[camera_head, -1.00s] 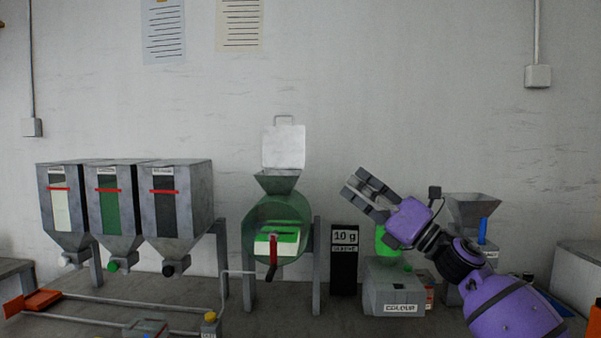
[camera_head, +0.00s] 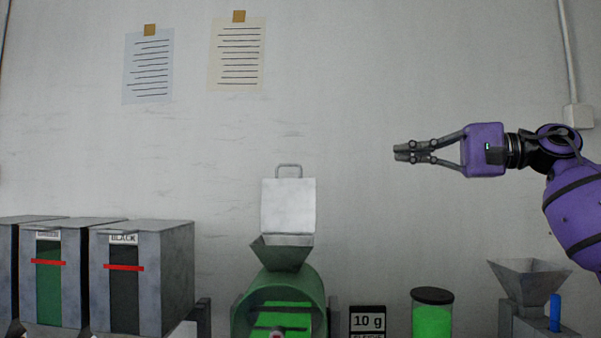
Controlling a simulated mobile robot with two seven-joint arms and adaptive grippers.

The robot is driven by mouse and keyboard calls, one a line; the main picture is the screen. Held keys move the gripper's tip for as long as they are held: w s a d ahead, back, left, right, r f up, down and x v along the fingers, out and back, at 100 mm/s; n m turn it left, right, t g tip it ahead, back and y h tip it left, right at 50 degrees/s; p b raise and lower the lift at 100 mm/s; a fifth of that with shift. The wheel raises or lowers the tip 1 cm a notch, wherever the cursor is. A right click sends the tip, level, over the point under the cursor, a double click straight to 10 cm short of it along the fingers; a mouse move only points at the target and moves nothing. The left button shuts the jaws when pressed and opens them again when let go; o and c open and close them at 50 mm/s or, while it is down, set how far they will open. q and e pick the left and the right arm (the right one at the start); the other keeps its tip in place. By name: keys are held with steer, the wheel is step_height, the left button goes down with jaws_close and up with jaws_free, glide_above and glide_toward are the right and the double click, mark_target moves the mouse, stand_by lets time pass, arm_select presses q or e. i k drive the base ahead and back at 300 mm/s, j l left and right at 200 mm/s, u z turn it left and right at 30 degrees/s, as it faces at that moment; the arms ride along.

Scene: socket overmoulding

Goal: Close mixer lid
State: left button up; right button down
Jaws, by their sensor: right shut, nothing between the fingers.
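The mixer (camera_head: 240,305) is a green drum low in the middle of the head view, with a grey hopper (camera_head: 281,254) on top. Its light grey lid (camera_head: 288,205) stands upright, open, at the back of the hopper, with a loop handle (camera_head: 289,168) on its upper edge. My right gripper (camera_head: 397,152) is shut and empty, pointing left. It is up and to the right of the lid, apart from it. My left gripper is not in view.
Grey hopper bins (camera_head: 170,280) stand at the left. A black 10 g box (camera_head: 367,322), a jar of green material (camera_head: 432,318) and a grey funnel (camera_head: 528,281) stand at the right. The wall above the mixer holds only paper sheets (camera_head: 238,55).

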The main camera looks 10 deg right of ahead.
mark_target(288, 205)
steer(key=i, duration=1.2)
